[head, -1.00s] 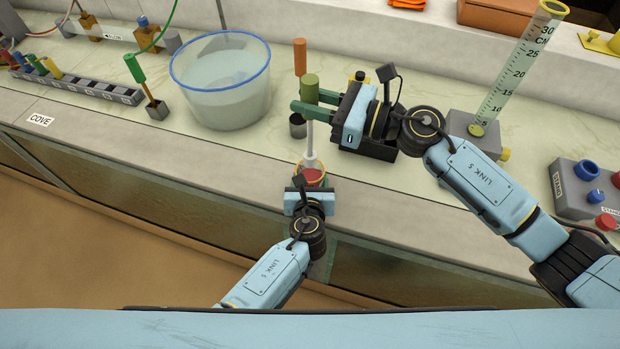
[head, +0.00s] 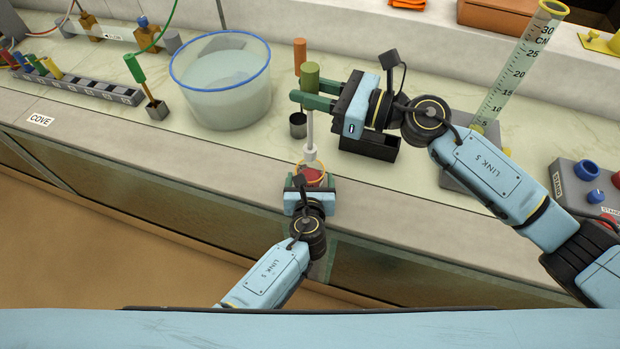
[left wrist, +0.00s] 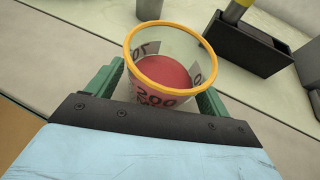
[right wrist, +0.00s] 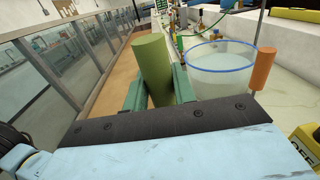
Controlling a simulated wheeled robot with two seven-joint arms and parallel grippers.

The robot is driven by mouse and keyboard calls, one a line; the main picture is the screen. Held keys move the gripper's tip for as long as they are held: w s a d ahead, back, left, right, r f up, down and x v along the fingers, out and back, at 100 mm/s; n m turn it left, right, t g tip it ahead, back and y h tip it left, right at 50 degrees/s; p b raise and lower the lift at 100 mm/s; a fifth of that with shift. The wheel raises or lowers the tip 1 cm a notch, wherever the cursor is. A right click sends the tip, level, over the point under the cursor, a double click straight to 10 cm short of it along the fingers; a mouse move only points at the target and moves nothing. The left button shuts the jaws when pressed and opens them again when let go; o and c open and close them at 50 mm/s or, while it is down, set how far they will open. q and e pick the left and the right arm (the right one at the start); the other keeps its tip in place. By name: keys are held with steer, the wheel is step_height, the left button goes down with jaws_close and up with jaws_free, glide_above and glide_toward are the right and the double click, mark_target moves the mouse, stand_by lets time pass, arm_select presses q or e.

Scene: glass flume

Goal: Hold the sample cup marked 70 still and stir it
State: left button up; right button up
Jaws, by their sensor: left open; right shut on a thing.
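The sample cup (left wrist: 165,95) is clear with an orange-yellow rim, red contents and dark figures, among them a 70 on the wall. In the head view the cup (head: 314,177) stands at the bench's front edge. My left gripper (head: 311,186) is open, a finger on either side of the cup. My right gripper (head: 315,101) is shut on the stirrer's olive-green handle (head: 310,74), also seen in the right wrist view (right wrist: 152,68). The pale rod hangs down to a whitish end (head: 311,154) by the cup's far rim. No rod shows inside the cup in the left wrist view.
A blue-rimmed tub of water (head: 222,85) stands left of the stirrer. A small dark metal pot (head: 298,125), an orange-handled stick (head: 300,56) and a black box (head: 369,146) are close behind. A measuring cylinder (head: 521,66) stands at right.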

arm_select(q)
steer(key=v, duration=1.2)
